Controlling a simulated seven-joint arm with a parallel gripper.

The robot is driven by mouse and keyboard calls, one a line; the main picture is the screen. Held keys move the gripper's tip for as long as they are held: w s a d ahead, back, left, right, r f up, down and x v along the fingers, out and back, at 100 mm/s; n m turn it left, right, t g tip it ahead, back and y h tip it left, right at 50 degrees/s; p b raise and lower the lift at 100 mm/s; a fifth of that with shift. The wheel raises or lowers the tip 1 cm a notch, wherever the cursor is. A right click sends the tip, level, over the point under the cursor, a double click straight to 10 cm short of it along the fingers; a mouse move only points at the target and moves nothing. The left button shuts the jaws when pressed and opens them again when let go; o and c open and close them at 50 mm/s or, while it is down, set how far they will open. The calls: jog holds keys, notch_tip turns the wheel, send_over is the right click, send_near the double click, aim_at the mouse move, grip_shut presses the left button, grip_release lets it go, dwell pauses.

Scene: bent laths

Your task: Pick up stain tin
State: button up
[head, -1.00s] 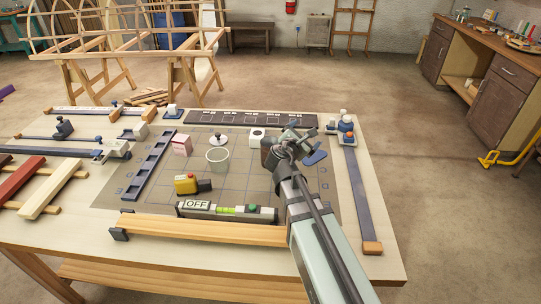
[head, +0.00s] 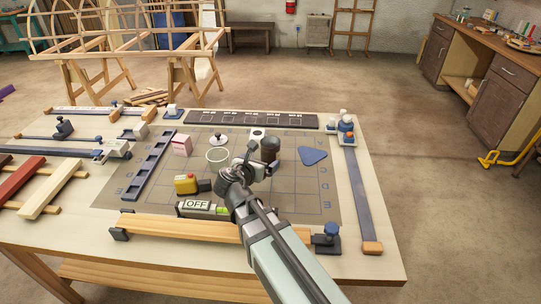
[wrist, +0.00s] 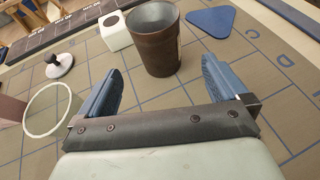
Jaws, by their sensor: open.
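The stain tin is most likely the dark brown, open-topped cylinder (head: 270,150) standing upright on the gridded mat. It also shows at the top middle of the wrist view (wrist: 155,45). My gripper (head: 257,166) is low over the mat, just in front of the tin in the head view. In the wrist view its two blue fingers are spread wide, with nothing between them. The tin stands beyond the fingertips, roughly in line with the gap. It appears apart from both fingers.
A white block with a round hole (wrist: 115,31) stands left of the tin, a blue triangle (head: 313,156) lies to its right. A pale cup (wrist: 52,108) and a white knobbed piece (wrist: 60,66) are left of my gripper. A yellow-and-red box (head: 186,184) sits nearer.

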aim_at(267, 157)
jog(key=x, duration=0.5)
jog(key=shift+w, duration=0.15)
jog(key=shift+x, duration=2.6)
jog(key=shift+f, duration=0.15)
jog(key=c, duration=1.1)
jog(key=shift+r, duration=0.2)
